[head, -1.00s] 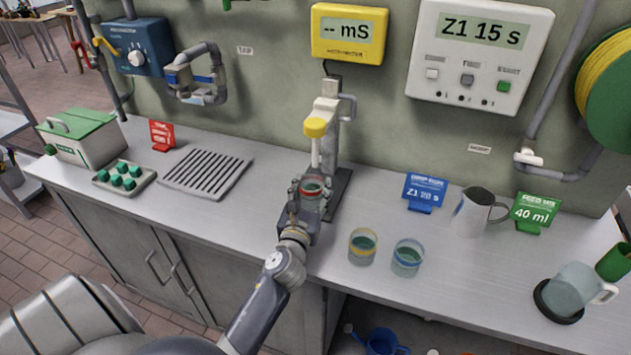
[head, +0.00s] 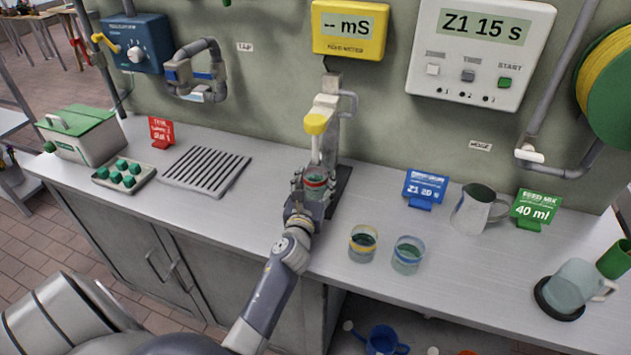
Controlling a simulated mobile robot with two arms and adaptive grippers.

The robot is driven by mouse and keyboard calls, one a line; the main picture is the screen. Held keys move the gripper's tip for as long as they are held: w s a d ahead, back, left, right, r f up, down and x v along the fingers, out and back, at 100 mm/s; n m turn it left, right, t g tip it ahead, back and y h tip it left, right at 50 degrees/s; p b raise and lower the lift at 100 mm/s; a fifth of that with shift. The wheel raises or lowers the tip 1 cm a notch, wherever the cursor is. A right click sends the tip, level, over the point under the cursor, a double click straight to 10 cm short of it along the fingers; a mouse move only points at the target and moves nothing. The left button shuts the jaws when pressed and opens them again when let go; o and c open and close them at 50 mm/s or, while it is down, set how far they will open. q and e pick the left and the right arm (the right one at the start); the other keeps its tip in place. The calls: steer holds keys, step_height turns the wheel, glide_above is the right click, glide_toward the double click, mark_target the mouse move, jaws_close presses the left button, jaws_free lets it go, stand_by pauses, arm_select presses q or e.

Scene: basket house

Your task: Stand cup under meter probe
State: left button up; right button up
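The meter probe (head: 316,142) hangs from a stand with a yellow cap, below the yellow meter (head: 349,30) that reads "-- mS". A clear cup with a red band (head: 314,182) is at the stand, with the probe's tip right at its mouth; whether the tip is inside I cannot tell. My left gripper (head: 310,188) has its fingers around this cup from the front and appears shut on it. The cup's lower part is hidden by the gripper. My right gripper is not in view.
A yellow-banded cup (head: 363,244) and a blue-banded cup (head: 408,256) stand right of my arm. A metal jug (head: 474,210), blue sign (head: 424,189) and green sign (head: 535,210) are farther right. A drain grate (head: 204,170) lies left.

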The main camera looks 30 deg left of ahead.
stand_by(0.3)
arm_select(q)
steer(key=shift+r, duration=0.15)
steer(key=shift+s+d, duration=0.15)
steer(key=shift+s, duration=0.15)
steer(key=b+v, duration=0.1)
steer(key=v, duration=0.8)
steer(key=shift+s+d, duration=0.2)
steer(key=shift+s, duration=0.15)
steer(key=shift+v, duration=0.85)
